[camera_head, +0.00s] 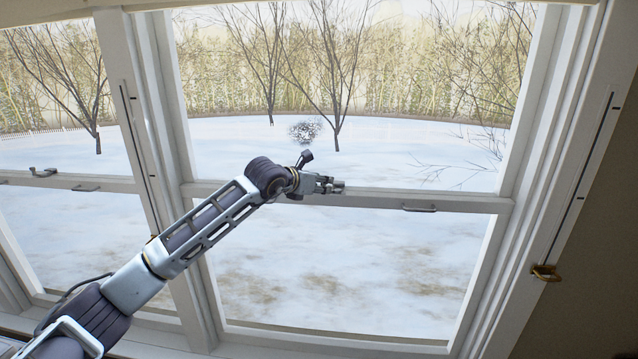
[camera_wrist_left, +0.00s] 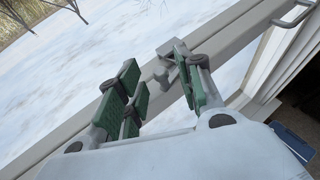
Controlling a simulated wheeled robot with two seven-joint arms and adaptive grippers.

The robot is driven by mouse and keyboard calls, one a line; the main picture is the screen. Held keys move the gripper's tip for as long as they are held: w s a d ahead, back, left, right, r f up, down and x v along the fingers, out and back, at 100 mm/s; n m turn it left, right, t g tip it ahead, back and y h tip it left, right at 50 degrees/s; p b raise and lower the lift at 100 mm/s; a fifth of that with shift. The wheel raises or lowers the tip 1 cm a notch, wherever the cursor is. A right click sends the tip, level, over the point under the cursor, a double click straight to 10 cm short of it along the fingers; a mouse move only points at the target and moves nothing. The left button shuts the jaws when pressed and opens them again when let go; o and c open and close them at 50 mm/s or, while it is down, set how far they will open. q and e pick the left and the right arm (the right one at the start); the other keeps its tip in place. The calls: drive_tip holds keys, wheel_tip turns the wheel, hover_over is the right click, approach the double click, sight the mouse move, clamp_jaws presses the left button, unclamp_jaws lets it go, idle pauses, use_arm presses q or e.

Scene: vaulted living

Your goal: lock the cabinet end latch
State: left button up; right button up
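A small grey latch (camera_wrist_left: 163,74) sits on the window's white middle rail in the left wrist view. No cabinet shows; this is a window latch. My left gripper (camera_head: 338,186) is in front of the middle rail of the centre window in the head view, where the latch is hidden behind it. In the left wrist view my left gripper (camera_wrist_left: 157,64) is open, with its green-padded fingers apart and the latch showing at the gap near the right finger. I cannot tell whether that finger touches it. My right gripper is not in view.
A pull handle (camera_head: 419,208) sits below the rail to the right; it also shows in the left wrist view (camera_wrist_left: 292,14). A latch (camera_head: 43,172) is on the left window. A brass fitting (camera_head: 546,272) is on the right frame. Window glass lies close behind my gripper.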

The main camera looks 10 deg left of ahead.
use_arm(q)
clamp_jaws()
drive_tip(key=shift+w+a+m+g+h+b, duration=0.25)
drive_tip(key=shift+w+m+g+h, duration=0.25)
drive_tip(key=shift+m+h, duration=0.3)
drive_tip(key=shift+w+a+m+g+h+b, duration=0.1)
drive_tip(key=shift+w+m+g+h+b, duration=0.2)
drive_tip(key=shift+m+g+h, duration=0.4)
drive_tip(key=shift+r+m+h, duration=0.15)
drive_tip(key=shift+m+h, duration=0.25)
drive_tip(key=shift+c, duration=1.6)
unclamp_jaws()
drive_tip(key=o, duration=0.3)
drive_tip(key=shift+w, duration=0.2)
